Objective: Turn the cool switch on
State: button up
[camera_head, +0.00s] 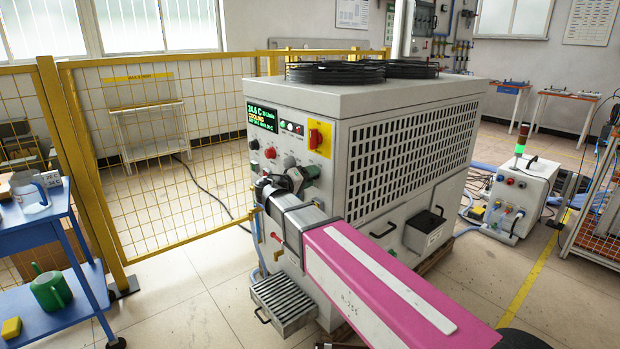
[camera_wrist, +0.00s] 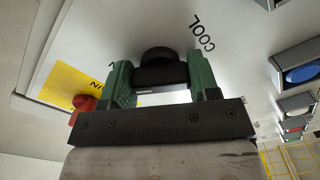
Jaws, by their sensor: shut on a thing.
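The cool switch (camera_wrist: 158,54) is a black round knob beside the printed word COOL in the wrist view. My gripper (camera_wrist: 160,74) has its two green fingers on either side of this knob, shut on it. The fingers and the dark palm hide part of the knob, so I cannot tell its exact turn angle. In the head view my gripper (camera_head: 300,174) reaches the front panel of the large grey cooling unit (camera_head: 355,105), below the yellow plate. The arm hides the switch there.
A red rotary switch (camera_head: 316,138) on a yellow plate sits above my gripper. A red knob (camera_head: 270,152) and a lit display (camera_head: 262,117) are to the left. A yellow mesh fence (camera_head: 165,150) stands left of the unit. A slatted grey box (camera_head: 284,302) juts out below.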

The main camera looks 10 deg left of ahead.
dwell(0.4)
jog(key=o, duration=0.9)
jog(key=v, duration=1.1)
